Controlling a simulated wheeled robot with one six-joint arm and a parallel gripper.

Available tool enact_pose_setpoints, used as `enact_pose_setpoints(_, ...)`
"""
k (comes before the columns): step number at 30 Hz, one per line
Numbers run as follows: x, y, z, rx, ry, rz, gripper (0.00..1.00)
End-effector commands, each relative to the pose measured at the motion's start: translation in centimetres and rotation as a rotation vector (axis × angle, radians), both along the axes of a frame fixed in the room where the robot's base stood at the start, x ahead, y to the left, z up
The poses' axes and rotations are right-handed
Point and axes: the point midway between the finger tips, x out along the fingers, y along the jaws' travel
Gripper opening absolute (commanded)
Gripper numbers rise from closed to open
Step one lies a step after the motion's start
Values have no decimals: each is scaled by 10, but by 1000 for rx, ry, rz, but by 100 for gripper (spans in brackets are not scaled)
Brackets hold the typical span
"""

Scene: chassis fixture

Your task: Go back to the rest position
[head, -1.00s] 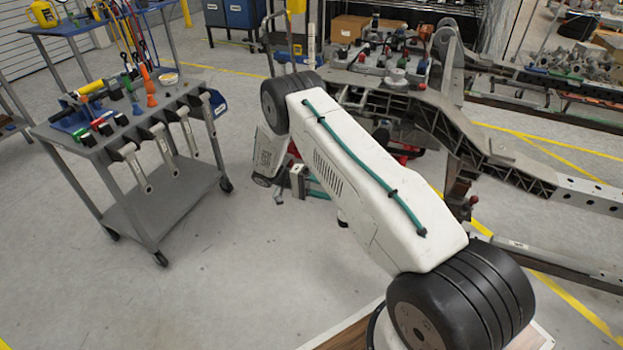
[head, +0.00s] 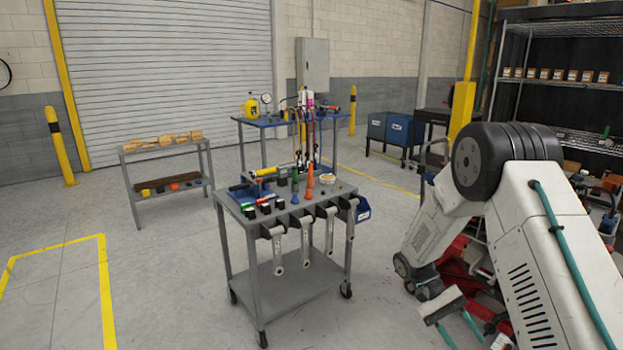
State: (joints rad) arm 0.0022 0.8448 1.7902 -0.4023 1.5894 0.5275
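My white arm with black joint rings and a teal cable fills the right side of the head view. My gripper (head: 459,331) is at the lower right, below the arm's elbow and close to red parts behind it. It points downward. Its two teal fingers stand apart with nothing visible between them.
A grey tool cart (head: 290,291) with hanging metal links stands left of my gripper, apart from it. A blue-topped table (head: 258,121) and a low grey table (head: 160,150) stand behind. A wire shelf (head: 575,50) is at the right. The floor at front left is clear.

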Motion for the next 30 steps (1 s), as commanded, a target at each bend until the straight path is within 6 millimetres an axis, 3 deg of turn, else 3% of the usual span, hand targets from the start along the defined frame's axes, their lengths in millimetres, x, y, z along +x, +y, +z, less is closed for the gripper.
enact_pose_setpoints(1,-6,4,21,48,-33,2,45)
enact_pose_setpoints(6,-30,19,74,210,-139,23,45)
enact_pose_setpoints(15,-84,43,152,429,-353,90,45)
enact_pose_setpoints(21,-126,57,191,531,-510,147,45)
enact_pose_setpoints(30,-190,73,228,620,-755,224,45)
